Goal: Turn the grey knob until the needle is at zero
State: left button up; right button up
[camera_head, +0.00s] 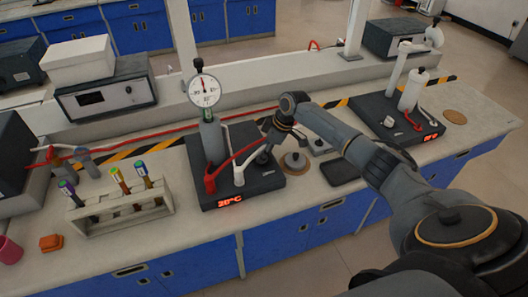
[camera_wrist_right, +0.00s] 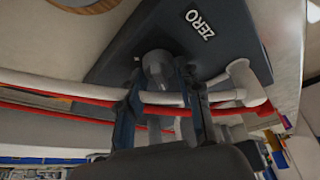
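The round white gauge (camera_head: 205,91) stands on top of a grey cylinder (camera_head: 212,137) on a dark base unit (camera_head: 228,178). Its needle is too small to read surely. The grey knob (camera_wrist_right: 156,66) sits on the unit's dark top, near a "ZERO" label (camera_wrist_right: 200,23). My right gripper (camera_wrist_right: 160,72) has one finger on each side of the knob. The knob fills the gap, so the gripper looks shut on it. In the head view the right gripper (camera_head: 265,155) reaches down to the unit's right part and hides the knob. My left gripper is out of view.
White and red levers (camera_head: 239,174) stand close to the left of my right gripper. A tube rack (camera_head: 120,215) is at the left. A second dark unit (camera_head: 397,120) is at the right. A dark flat pad (camera_head: 345,170) lies between the units. Red cable runs behind.

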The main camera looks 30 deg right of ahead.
jog(key=o, duration=0.3)
jog(key=v, duration=1.2)
jog(key=shift+f, duration=0.1)
